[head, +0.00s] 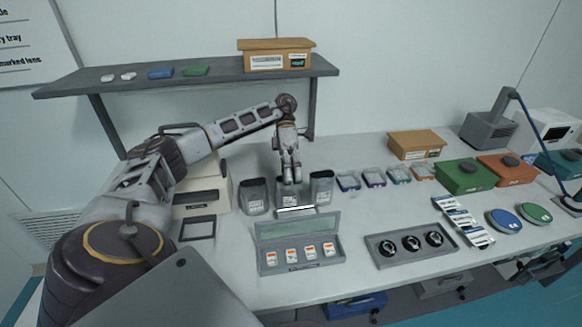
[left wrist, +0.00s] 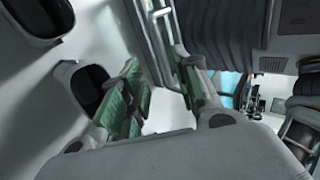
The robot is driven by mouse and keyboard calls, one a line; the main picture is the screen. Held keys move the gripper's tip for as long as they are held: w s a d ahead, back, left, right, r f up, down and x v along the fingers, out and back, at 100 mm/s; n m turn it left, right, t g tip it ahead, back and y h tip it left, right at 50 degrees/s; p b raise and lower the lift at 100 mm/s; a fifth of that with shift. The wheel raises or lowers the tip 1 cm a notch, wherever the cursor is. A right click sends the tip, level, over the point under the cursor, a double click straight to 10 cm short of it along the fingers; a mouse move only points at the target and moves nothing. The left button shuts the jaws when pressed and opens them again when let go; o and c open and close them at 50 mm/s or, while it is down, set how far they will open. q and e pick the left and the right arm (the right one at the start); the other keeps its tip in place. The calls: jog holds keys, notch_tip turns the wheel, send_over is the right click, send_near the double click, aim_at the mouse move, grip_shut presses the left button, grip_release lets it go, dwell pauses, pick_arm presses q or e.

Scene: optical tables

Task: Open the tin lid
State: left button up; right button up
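My left gripper (head: 290,178) points down over the middle one of three grey canisters (head: 289,199) at the back of the table. In the left wrist view, my left gripper (left wrist: 158,75) has its green-padded fingers apart, with nothing visible between them. Whether the fingers touch the canister cannot be told. Those lids look closed. My right gripper is not in view.
An open grey case (head: 298,230) with several orange-and-white items lies in front of the canisters. A tray (head: 411,257) with three black round parts is to its right. Small coloured containers (head: 373,178) line the back.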

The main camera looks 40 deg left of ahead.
pick_arm(q)
jog(key=shift+w+a+r, duration=0.35)
jog(key=shift+r, duration=0.05)
jog(key=shift+w+a+r, duration=0.25)
jog(key=shift+a+r, duration=0.1)
jog(key=shift+a+r, duration=0.1)
dwell(0.3)
